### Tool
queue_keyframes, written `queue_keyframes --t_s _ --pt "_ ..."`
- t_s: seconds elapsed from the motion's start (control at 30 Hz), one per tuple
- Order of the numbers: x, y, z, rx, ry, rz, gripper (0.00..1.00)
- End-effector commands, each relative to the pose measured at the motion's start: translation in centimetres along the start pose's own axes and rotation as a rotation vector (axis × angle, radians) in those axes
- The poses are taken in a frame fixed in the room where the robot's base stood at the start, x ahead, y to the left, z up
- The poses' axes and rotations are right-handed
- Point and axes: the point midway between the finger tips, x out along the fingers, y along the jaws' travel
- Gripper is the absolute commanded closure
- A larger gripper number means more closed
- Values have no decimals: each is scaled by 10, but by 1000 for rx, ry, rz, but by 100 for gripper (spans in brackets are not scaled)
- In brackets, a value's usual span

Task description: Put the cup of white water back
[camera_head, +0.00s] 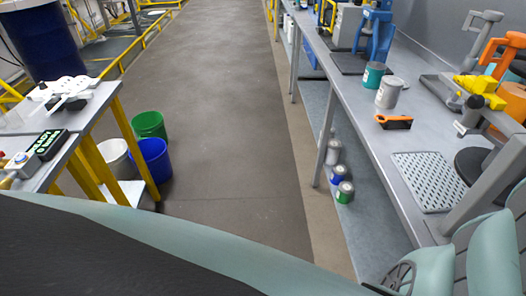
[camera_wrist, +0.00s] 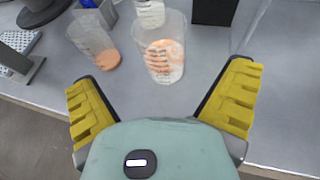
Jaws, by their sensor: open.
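In the wrist view, my gripper (camera_wrist: 163,100) is open, with its two yellow ribbed fingers spread wide and nothing between them. Just beyond the fingers, a clear cup (camera_wrist: 165,50) stands on the grey table, with mottled orange and white contents. A small whitish container (camera_wrist: 150,13) shows at the top edge just behind or above this cup; I cannot tell whether they touch. A second clear cup (camera_wrist: 97,40) is to the left, appearing tilted in the picture, with orange contents at its bottom. I cannot tell which holds the white water. The head view does not show my gripper.
In the wrist view, a black box (camera_wrist: 213,11) is at top right and a perforated plate (camera_wrist: 17,42) at far left. In the head view, the right workbench (camera_head: 355,115) carries grey (camera_head: 388,92) and teal (camera_head: 372,75) cans. The aisle floor (camera_head: 220,90) is clear.

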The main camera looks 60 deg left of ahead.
Motion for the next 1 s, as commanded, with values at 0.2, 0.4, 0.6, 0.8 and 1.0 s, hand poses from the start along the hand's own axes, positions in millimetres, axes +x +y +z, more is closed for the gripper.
queue_keyframes --t_s 0.2,0.4,0.6,0.8,1.0 --pt "-15 -1 0 -1 -1 -4 0" --pt "-17 0 0 -1 -1 -2 0" --pt "-7 14 9 52 -36 54 0" --pt "33 116 73 485 -232 494 0" --pt "4 237 154 1096 -265 1235 0"
